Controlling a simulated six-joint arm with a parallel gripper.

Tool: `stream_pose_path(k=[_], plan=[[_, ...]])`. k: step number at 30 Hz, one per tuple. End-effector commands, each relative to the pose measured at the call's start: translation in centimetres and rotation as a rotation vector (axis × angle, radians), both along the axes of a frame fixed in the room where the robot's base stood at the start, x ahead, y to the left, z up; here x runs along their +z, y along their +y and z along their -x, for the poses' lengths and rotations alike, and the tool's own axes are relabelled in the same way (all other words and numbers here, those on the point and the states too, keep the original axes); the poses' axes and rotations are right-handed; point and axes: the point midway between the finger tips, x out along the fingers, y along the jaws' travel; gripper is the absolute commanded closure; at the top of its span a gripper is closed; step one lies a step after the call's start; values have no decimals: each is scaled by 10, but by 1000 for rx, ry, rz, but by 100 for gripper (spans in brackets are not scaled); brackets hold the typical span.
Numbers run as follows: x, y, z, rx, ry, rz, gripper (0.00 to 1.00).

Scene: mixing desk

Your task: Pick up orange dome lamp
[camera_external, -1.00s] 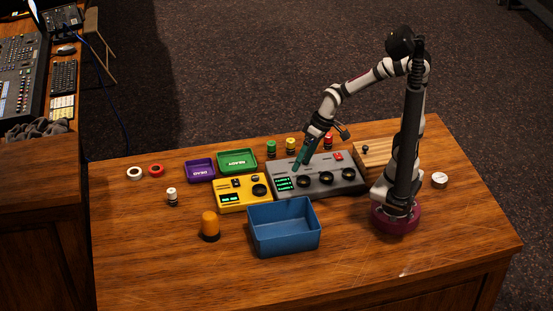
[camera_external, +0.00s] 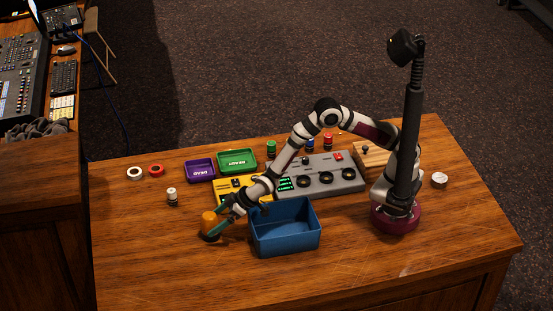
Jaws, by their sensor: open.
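The orange dome lamp (camera_external: 208,221) stands upright on the desk, left of the blue bin, on a dark base. My gripper (camera_external: 216,227) is open and low at the lamp's right side, with its teal fingers reaching toward it. One finger passes in front of the lamp's lower part and hides some of it. I cannot tell whether the fingers touch the lamp.
The blue bin (camera_external: 285,245) stands just right of my gripper. The yellow box (camera_external: 228,199) and grey console (camera_external: 330,176) lie behind. Purple tray (camera_external: 200,170), green tray (camera_external: 238,160) and a white-topped bottle (camera_external: 172,195) are farther back. The desk in front is clear.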

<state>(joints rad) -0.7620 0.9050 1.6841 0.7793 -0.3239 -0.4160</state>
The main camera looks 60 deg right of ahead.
Motion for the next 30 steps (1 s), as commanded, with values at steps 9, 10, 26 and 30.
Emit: stream_pose_path(k=[9, 10, 26, 30], plan=[[-18, 9, -18, -1, 0, -1, 0], [-18, 9, -18, -1, 0, -1, 0], [-18, 9, -17, -1, 0, -1, 88], [-17, 9, -17, -1, -1, -1, 100]])
